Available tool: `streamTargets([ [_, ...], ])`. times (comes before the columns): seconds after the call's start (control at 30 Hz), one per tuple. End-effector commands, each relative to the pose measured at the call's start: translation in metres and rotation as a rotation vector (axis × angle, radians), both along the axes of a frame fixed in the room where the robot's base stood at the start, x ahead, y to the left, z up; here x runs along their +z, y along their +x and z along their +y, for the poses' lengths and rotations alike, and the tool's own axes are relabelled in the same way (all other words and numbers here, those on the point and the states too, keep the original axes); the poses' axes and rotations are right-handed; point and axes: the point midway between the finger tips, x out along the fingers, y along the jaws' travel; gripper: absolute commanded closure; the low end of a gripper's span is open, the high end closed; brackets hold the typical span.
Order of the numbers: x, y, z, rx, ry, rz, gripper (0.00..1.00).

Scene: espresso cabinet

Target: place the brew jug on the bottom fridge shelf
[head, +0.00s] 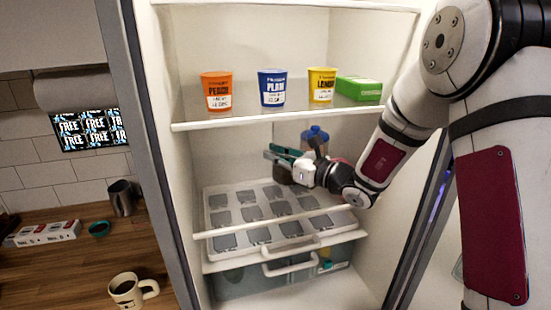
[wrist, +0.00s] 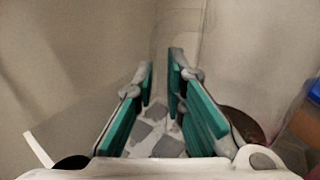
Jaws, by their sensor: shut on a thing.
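The open fridge's bottom shelf has a white front edge (head: 285,222). A white panel with several grey squares (head: 215,199) shows behind and around that edge; I cannot tell whether it lies on or under the shelf. My gripper (head: 272,154) reaches in above it, its green fingers pointing left. In the wrist view the green fingers (wrist: 161,78) are close together, with only a faint clear outline near the tips; the jaws are shut on the jug.
A blue-topped container (head: 315,134) stands close behind my gripper. Orange (head: 216,92), blue (head: 272,88) and yellow (head: 322,86) cups and a green box (head: 359,89) stand on the shelf above. A drawer handle (head: 290,265) is below. The shelf's front left looks free of upright things.

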Motion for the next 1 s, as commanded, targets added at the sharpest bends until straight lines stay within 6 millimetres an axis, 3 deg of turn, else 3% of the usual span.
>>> streamTargets([
  [0.57,-0.013,0.001,0.0,-0.001,0.001,-0.006,1.0],
  [0.6,-0.014,0.0,0.0,-0.001,0.0,-0.001,0.79],
  [0.67,-0.014,0.0,0.0,-0.001,0.0,-0.001,0.68],
  [1.0,-0.011,0.0,0.0,-0.001,0.001,-0.002,0.68],
])
